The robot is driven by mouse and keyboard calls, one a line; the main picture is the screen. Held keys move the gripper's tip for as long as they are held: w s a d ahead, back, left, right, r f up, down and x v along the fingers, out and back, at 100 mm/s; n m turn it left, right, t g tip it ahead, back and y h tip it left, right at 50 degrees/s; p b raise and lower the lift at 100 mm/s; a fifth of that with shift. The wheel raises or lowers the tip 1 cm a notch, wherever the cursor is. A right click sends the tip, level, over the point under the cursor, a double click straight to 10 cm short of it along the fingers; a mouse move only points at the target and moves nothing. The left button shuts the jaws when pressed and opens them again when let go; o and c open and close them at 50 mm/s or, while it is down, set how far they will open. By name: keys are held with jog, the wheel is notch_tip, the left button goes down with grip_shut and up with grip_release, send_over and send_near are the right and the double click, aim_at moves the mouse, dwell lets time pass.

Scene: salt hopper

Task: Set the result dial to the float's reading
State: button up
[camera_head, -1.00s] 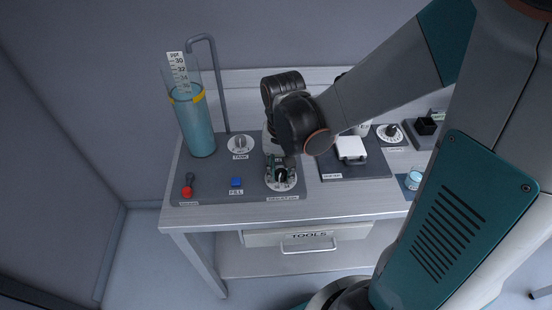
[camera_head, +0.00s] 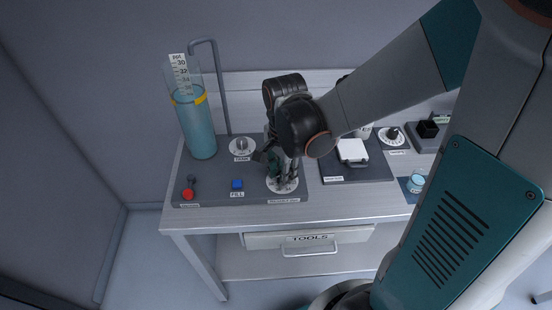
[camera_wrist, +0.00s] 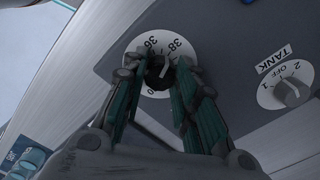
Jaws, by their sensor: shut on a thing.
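The result dial (camera_head: 283,185) is a white disc with a black knob on the grey panel's front right. In the wrist view the dial (camera_wrist: 161,44) shows 36, 38 and a 0, and its pointer lies a little left of the 38. My gripper (camera_wrist: 158,73) is shut on the dial's black knob; my gripper (camera_head: 283,176) partly hides it in the head view. The float is a yellow ring (camera_head: 187,101) in the clear cylinder (camera_head: 199,135) of blue liquid at the left.
The tank dial (camera_head: 242,146) is behind the result dial, with marks 1 and 2 in the wrist view (camera_wrist: 287,92). A white-lidded box (camera_head: 353,151) stands to the right.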

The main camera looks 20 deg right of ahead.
jog(key=shift+m, duration=0.5)
jog(key=o, duration=1.1)
notch_tip(320, 180, up, 12)
jog(key=shift+s, duration=0.1)
dwell(0.4)
jog(key=s+r+n+t, duration=0.1)
jog(key=s+n+t, duration=0.1)
jog(key=n, duration=0.3)
jog(key=s+r+n+t, duration=0.1)
jog(key=s+n+t, duration=0.1)
jog(key=n, duration=0.3)
jog(key=s+r+n+t, duration=0.1)
jog(key=s+n+t, duration=0.1)
jog(key=n, duration=0.3)
jog(key=shift+s+n+t, duration=0.35)
jog(key=shift+n+t, duration=0.05)
jog(key=shift+t, duration=0.2)
